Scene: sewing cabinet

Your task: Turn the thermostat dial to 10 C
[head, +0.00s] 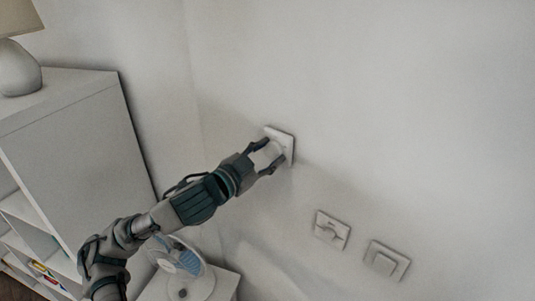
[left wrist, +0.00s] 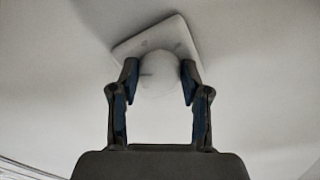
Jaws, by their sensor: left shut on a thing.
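The thermostat is a white square plate (head: 286,139) on the wall, with a round white dial (left wrist: 158,76) at its middle. In the left wrist view the plate (left wrist: 146,40) looks tilted. My left gripper (head: 266,158) is at the dial, with one finger on each side of it, shut on it. It also shows in the left wrist view (left wrist: 159,82). The fingers hide the dial's sides, and I cannot read any number or mark for its setting. My right gripper is in neither view.
Two white wall plates, one a switch (head: 331,230) and one (head: 386,261) beside it, sit lower right on the wall. A white cabinet (head: 85,140) with a lamp (head: 18,65) stands at the left. A fan (head: 182,265) stands below my arm. The upper right wall is clear.

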